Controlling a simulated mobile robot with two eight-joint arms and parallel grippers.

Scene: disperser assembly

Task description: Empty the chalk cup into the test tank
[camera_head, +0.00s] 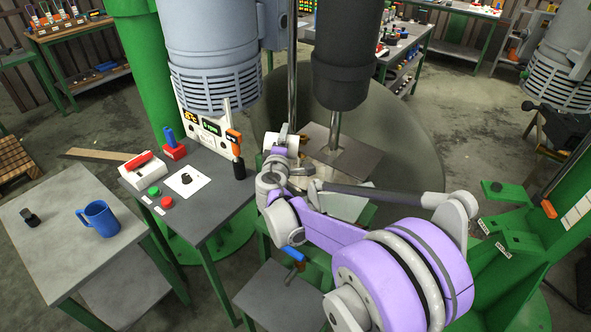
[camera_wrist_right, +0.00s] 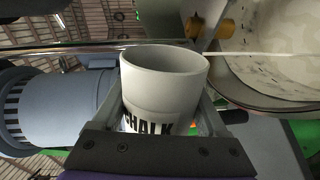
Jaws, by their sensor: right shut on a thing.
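The chalk cup (camera_wrist_right: 165,82) is a pale grey cup with dark CHALK lettering, close up in the right wrist view. My right gripper (camera_wrist_right: 162,105) is shut on it, one finger on each side. Its visible inside is plain grey; I cannot see to the bottom. Against the sideways surroundings there, the cup looks tipped. A wide round vessel with whitish contents, seemingly the test tank (camera_wrist_right: 285,50), is just right of the cup, apart from its rim. In the head view my right gripper (camera_head: 284,150) is beside the dark shaft, partly hidden by its arm. My left gripper is not in view.
A grey motor (camera_head: 213,60) and a dark motor housing (camera_head: 345,50) hang close to my right arm. A flat metal plate (camera_head: 350,155) lies under the shaft. A side table holds a blue mug (camera_head: 100,219); a control table (camera_head: 215,200) holds buttons and an orange-handled tool.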

